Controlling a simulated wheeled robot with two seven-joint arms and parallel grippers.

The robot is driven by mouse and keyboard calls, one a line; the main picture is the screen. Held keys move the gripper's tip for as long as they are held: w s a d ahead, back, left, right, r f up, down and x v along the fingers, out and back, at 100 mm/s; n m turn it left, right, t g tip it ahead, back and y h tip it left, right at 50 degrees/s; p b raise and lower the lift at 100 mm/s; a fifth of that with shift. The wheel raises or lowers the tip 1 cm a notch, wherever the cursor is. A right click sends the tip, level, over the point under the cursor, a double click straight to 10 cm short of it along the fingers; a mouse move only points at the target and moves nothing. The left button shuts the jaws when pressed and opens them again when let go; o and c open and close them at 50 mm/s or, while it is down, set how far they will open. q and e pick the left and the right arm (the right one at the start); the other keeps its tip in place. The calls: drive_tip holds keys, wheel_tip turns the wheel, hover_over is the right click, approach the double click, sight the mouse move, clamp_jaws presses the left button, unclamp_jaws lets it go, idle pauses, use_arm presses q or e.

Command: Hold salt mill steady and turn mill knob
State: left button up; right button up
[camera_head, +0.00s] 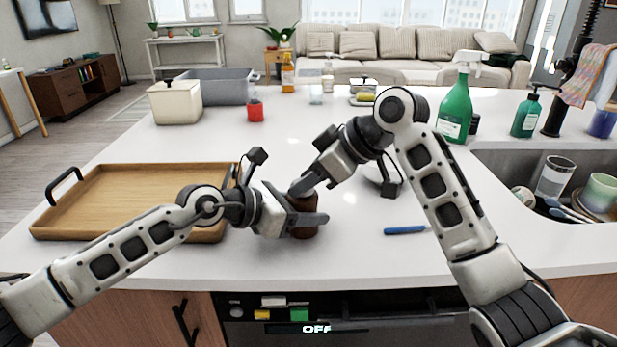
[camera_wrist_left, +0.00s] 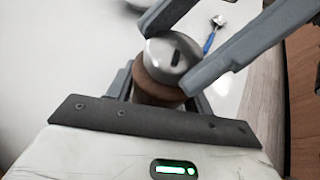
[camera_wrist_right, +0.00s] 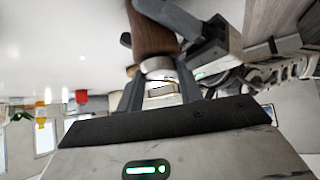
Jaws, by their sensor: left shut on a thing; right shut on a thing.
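The salt mill (camera_head: 304,232) stands on the white counter near its front edge, right of the wooden tray. It has a brown body and a silver metal knob, and looks upright. My left gripper (camera_head: 303,211) is shut around the brown body from the left. My right gripper (camera_head: 300,187) is shut on the knob from above right. In the left wrist view the round knob (camera_wrist_left: 171,60) with a dark slot tops the brown body (camera_wrist_left: 155,92). In the right wrist view the knob (camera_wrist_right: 158,66) sits between my right fingers. The grippers hide much of the mill in the head view.
The wooden tray (camera_head: 122,190) lies at left, and a blue-handled utensil (camera_head: 405,230) at right. A sink with dishes (camera_head: 553,178) and a green spray bottle (camera_head: 456,112) are further right. A cream pot (camera_head: 175,103) and several bottles stand behind. The counter's centre is clear.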

drive_tip(key=m+t, duration=0.1)
drive_tip(key=m+t+h, duration=0.1)
drive_tip(key=m, duration=0.1)
drive_tip(key=shift+s+h, duration=0.2)
drive_tip(key=shift+h, duration=0.1)
drive_tip(key=m, duration=0.1)
drive_tip(key=m+t+h, duration=0.2)
drive_tip(key=m, duration=0.1)
drive_tip(key=shift+s+a, duration=0.1)
drive_tip(key=shift+a, duration=0.15)
drive_tip(key=m+h, duration=0.1)
drive_tip(key=m+t+h, duration=0.1)
drive_tip(key=m, duration=0.1)
drive_tip(key=shift+a+m+h, duration=0.2)
drive_tip(key=shift+m+h, duration=0.1)
drive_tip(key=shift+a+m+h, duration=0.1)
drive_tip(key=shift+m+h, duration=1.2)
drive_tip(key=shift+m, duration=0.4)
drive_tip(key=o, duration=0.7)
drive_tip(key=shift+o, duration=0.2)
